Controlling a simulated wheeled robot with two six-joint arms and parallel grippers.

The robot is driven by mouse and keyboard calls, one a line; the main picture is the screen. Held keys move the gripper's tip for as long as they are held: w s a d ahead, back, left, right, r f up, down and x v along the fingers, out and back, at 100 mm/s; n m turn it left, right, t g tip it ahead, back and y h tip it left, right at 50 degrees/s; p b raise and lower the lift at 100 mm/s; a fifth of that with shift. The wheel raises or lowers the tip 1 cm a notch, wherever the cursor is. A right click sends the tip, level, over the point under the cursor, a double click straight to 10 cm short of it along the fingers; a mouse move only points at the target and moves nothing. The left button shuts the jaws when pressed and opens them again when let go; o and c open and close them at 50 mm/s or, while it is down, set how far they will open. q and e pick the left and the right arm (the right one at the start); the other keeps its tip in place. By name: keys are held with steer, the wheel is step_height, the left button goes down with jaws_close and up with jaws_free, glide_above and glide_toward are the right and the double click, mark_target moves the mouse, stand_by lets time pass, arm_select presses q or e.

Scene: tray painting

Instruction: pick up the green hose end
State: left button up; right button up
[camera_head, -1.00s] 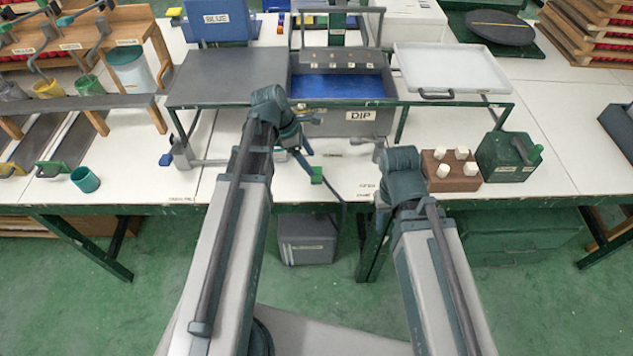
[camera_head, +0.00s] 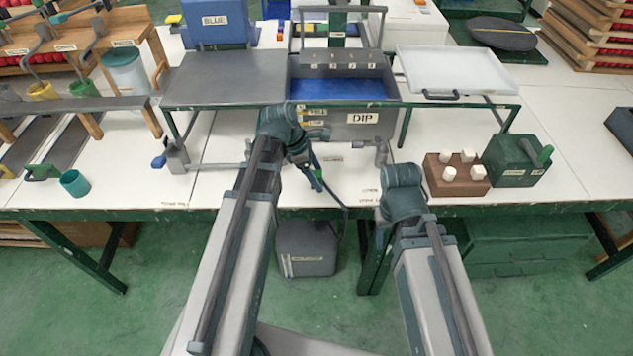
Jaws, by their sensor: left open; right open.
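The green hose end (camera_head: 318,184) is a small green piece at the top of a dark hose that rises past the table's front edge, in front of the dip tank (camera_head: 350,128). My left gripper (camera_head: 313,172) reaches down at the hose end and partly hides it. It is open, with its fingers close around or beside the hose end; I cannot tell whether they touch it. My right gripper (camera_head: 381,236) is open, low near the table's front edge, and mostly hidden by its own wrist. It is apart from the hose end.
A wooden block with white pegs (camera_head: 456,174) and a green box (camera_head: 515,161) stand on the right. A grey plate (camera_head: 224,78) and white tray (camera_head: 452,70) flank the tank. A teal cup (camera_head: 75,183) stands at left. A grey canister (camera_head: 306,249) sits below the table.

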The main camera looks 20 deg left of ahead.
arm_select(q)
jaws_close()
steer(key=shift+r, duration=0.1)
arm_select(e)
steer(key=shift+r, duration=0.1)
